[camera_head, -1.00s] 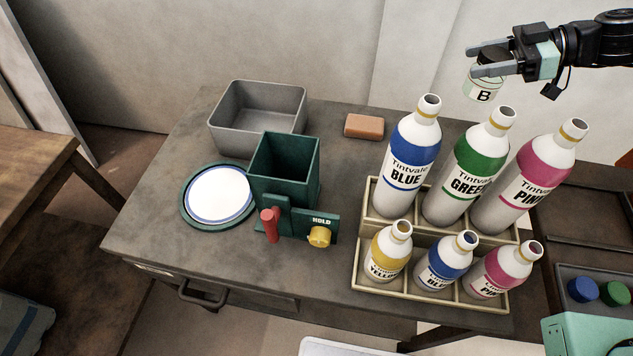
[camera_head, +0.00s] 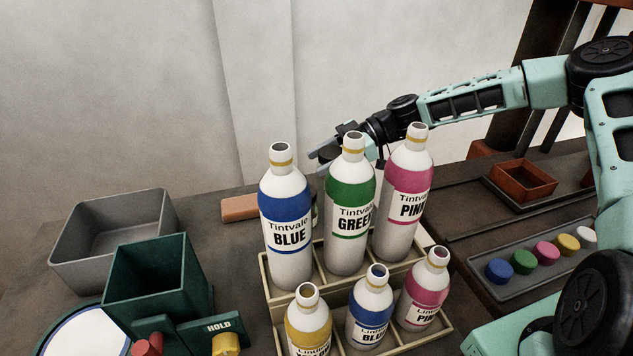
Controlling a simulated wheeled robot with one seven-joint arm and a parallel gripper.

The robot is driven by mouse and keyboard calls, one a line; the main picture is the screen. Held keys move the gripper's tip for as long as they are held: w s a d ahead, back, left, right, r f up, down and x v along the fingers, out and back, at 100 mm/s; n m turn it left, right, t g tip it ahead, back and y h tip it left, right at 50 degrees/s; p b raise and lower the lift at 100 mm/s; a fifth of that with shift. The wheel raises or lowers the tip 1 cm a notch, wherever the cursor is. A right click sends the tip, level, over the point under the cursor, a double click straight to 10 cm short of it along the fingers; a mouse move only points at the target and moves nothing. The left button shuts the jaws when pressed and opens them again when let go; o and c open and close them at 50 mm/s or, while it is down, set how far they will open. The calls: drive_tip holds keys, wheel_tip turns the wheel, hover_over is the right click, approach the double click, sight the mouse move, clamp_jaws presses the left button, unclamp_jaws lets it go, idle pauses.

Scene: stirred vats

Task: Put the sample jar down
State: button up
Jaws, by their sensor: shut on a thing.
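My gripper (camera_head: 319,161) is behind the bottles, between the tops of the blue and green ones. It is shut on the dark lid of the sample jar (camera_head: 327,158). The jar's pale body is almost wholly hidden by the bottles, with at most a sliver in the gap between them. I cannot tell whether the jar touches the table (camera_head: 225,238).
Large blue (camera_head: 287,215), green (camera_head: 350,205) and pink (camera_head: 405,195) bottles stand in a divided rack (camera_head: 262,270), smaller ones in front. A brown block (camera_head: 239,208), grey bin (camera_head: 115,230) and green container (camera_head: 160,280) are left. A tray of coloured caps (camera_head: 500,292) is right.

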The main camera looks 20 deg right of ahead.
sight(324, 177)
wheel_tip(324, 177, down, 5)
drive_tip(key=shift+f, duration=0.1)
drive_tip(key=shift+c, duration=0.4)
drive_tip(key=o, duration=1.1)
drive_tip(key=shift+c, duration=0.2)
drive_tip(key=v, duration=1.2)
